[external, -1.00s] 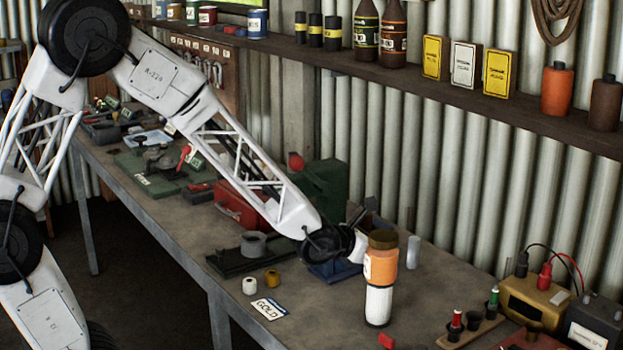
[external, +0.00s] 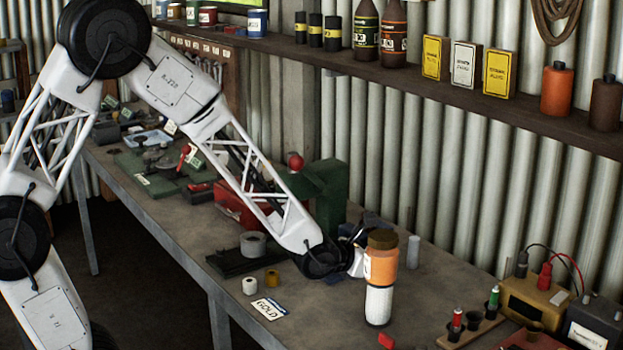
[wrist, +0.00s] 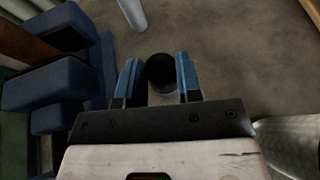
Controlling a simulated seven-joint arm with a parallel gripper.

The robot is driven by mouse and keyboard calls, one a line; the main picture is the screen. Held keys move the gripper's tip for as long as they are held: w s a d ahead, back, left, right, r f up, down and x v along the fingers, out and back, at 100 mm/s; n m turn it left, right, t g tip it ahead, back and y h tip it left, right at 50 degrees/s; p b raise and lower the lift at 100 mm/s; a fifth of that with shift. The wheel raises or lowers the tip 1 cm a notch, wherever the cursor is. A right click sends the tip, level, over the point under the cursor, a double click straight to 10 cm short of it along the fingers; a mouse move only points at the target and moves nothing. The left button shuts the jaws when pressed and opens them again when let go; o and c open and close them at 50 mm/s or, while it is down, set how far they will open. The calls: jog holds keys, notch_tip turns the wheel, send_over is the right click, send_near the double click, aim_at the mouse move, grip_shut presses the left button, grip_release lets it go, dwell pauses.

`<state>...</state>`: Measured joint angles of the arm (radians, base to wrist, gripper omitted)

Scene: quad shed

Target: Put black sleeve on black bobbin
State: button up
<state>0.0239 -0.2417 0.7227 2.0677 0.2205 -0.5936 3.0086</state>
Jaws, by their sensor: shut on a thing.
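In the wrist view my gripper (wrist: 159,75) has its two blue fingers closed on a dark round piece (wrist: 160,70), which appears to be the black sleeve. In the external view my gripper (external: 357,262) is low over the bench, partly hidden behind an orange and white bottle (external: 380,285). The held piece cannot be seen there. I cannot make out the black bobbin as a separate thing in either view.
A blue block (wrist: 75,35) stands close left of my fingers in the wrist view. A pale cylinder (wrist: 132,12) stands beyond them; the external view also shows a pale cylinder (external: 413,252) behind the bottle.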

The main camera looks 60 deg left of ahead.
jog(key=shift+f, duration=0.1)
jog(key=o, duration=0.9)
jog(key=shift+s+a+r, duration=0.1)
jog(key=shift+s+r, duration=0.3)
jog(key=shift+s, duration=0.2)
jog(key=shift+v, duration=5.3)
jog(key=shift+r, duration=0.1)
